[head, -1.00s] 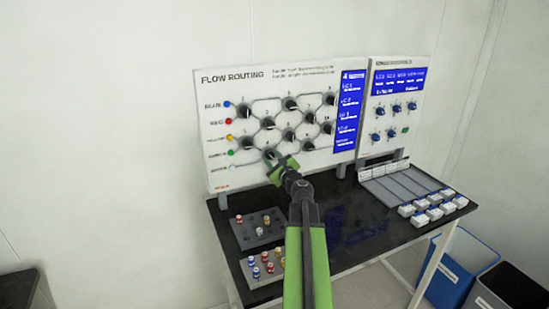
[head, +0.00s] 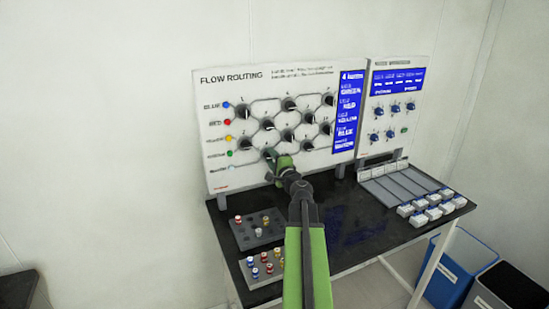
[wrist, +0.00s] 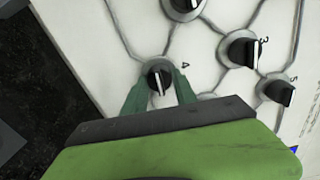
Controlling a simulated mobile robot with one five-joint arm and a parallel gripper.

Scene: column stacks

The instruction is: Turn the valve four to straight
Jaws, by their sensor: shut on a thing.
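Valve four is a black knob (wrist: 159,81) with a white pointer line and a grey round base, below the numeral 4 in the wrist view. My gripper (wrist: 159,88) has one green finger on each side of this knob and is shut on it. In the wrist view the knob's white line runs roughly along the fingers.
Other black knobs, such as valve 3 (wrist: 243,51) and valve 5 (wrist: 279,92), sit close by on the panel. Small coloured parts stand on grey trays (head: 243,235) on the black table below. A second panel (head: 398,65) stands at the right.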

